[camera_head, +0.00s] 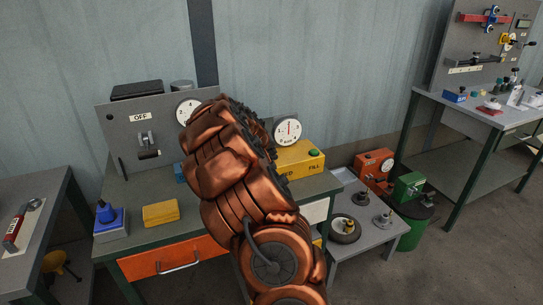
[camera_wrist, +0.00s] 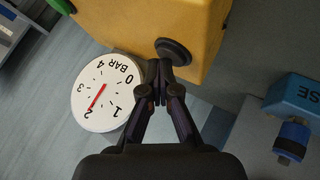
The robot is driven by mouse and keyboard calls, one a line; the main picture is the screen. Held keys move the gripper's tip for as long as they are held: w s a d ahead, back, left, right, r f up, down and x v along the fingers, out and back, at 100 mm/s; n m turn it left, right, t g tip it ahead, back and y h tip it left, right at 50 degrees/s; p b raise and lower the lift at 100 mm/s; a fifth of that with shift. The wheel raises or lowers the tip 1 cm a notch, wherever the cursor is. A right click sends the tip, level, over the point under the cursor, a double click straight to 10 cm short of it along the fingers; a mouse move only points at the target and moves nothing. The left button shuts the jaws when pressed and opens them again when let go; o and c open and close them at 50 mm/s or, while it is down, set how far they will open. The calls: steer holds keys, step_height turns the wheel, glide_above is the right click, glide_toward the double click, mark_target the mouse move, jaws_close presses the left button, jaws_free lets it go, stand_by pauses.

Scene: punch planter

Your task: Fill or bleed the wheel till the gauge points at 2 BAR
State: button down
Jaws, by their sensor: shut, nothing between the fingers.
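The yellow box (camera_head: 298,158) stands on the bench, with a green button (camera_head: 315,153) beside the word FILL; the other label is partly hidden by my arm. The white gauge (camera_head: 288,131) stands at its back. In the wrist view, the gauge (camera_wrist: 98,98) shows its red needle pointing at or very near 2. My gripper (camera_wrist: 158,92) is shut and empty, its tips close to a dark round part (camera_wrist: 173,50) on the yellow box (camera_wrist: 150,22). I cannot tell whether they touch. My arm hides the gripper in the head view. A small wheel (camera_head: 345,230) lies on a low grey stand.
A grey panel (camera_head: 125,125) marked OFF, with another gauge (camera_head: 187,110), stands at the bench's back. A blue box (camera_head: 111,224) and a yellow block (camera_head: 161,213) sit at front left. The wrist view shows a blue block (camera_wrist: 310,97) and blue knob (camera_wrist: 292,140) at right.

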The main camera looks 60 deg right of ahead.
steer(key=shift+r, duration=0.8)
steer(key=shift+r, duration=0.1)
steer(key=shift+r+p, duration=0.55)
steer(key=shift+r, duration=1.85)
